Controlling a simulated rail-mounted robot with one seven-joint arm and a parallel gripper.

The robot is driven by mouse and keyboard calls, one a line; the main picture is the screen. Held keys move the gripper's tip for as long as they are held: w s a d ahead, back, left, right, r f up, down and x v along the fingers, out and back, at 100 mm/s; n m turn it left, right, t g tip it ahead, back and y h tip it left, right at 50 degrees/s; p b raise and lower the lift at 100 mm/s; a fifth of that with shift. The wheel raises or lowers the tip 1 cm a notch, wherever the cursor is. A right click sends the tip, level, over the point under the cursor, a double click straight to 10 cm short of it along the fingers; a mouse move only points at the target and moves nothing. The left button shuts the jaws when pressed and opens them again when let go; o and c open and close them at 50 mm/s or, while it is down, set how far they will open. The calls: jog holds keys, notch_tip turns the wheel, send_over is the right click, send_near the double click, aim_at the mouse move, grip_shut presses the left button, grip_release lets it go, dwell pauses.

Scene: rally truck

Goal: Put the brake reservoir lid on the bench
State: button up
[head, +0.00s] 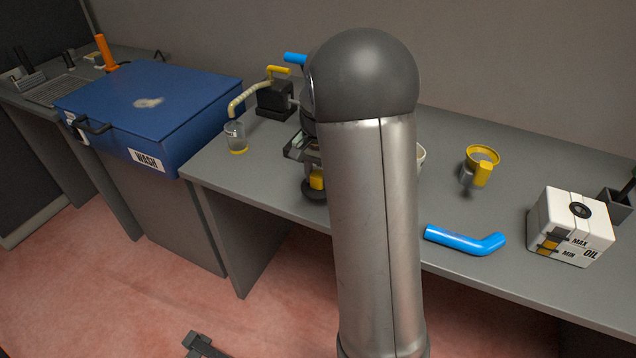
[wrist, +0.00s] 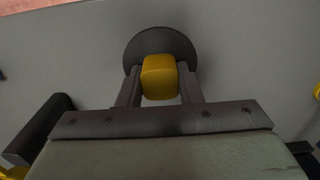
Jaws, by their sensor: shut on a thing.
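The brake reservoir lid shows in the wrist view as a dark round disc (wrist: 160,45) with a yellow block-shaped knob (wrist: 158,76). My gripper (wrist: 159,84) is shut on the knob, one finger on each side. In the head view the lid's yellow knob (head: 316,180) and part of its dark disc show just left of my arm, low over the grey bench (head: 480,290). I cannot tell whether the disc touches the bench top. My arm hides part of the lid and most of the gripper in the head view.
Left of the lid stand a clear jar (head: 235,136) with a hose, a black pump (head: 275,98) and a blue WASH box (head: 150,105). To the right are a yellow-rimmed cup (head: 482,158), a blue bent pipe (head: 465,241) and a white OIL box (head: 570,226). A pale container (head: 421,157) is mostly hidden behind my arm.

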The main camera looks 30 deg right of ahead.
aim_at(318, 185)
jog(key=shift+f, duration=1.4)
jog(key=shift+f, duration=0.15)
jog(key=o, duration=1)
jog(key=shift+c, duration=0.2)
notch_tip(318, 185, up, 12)
jog(key=shift+s+r, duration=0.1)
jog(key=shift+r, duration=0.1)
jog(key=s+a+f+n, duration=0.2)
jog(key=s+a+n, duration=0.3)
jog(key=s+a, duration=0.3)
jog(key=s+a+f+n, duration=0.3)
jog(key=s+a+n, duration=0.3)
jog(key=s, duration=1.1)
jog(key=shift+a, duration=0.9)
